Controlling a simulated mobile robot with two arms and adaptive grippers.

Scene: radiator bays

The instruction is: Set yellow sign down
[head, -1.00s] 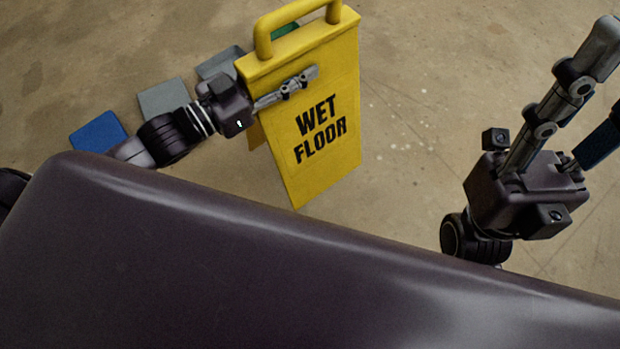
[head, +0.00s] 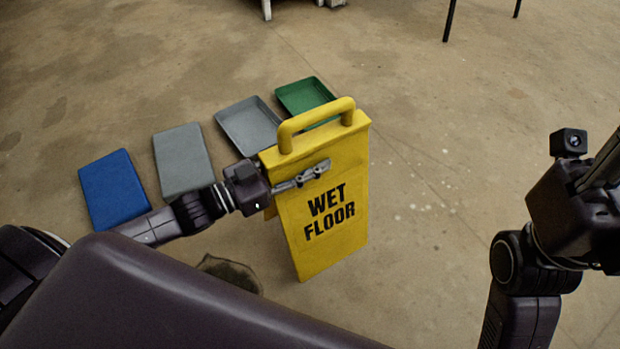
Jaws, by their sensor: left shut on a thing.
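The yellow sign (head: 345,245) with the black words "WET FLOOR" and a loop handle on top stands upright in the middle of the head view. My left gripper (head: 318,170) is shut on it from the left, near its upper edge. One finger lies across the front face; the other is hidden behind the panel. I cannot tell whether the sign's lower edge touches the floor. My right gripper (head: 603,165) is at the right edge, apart from the sign, with its fingers cut off by the frame.
Behind and left of the sign lie a blue panel (head: 112,190), a grey panel (head: 182,160), a grey tray (head: 248,125) and a green tray (head: 305,97). The floor right of the sign is clear.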

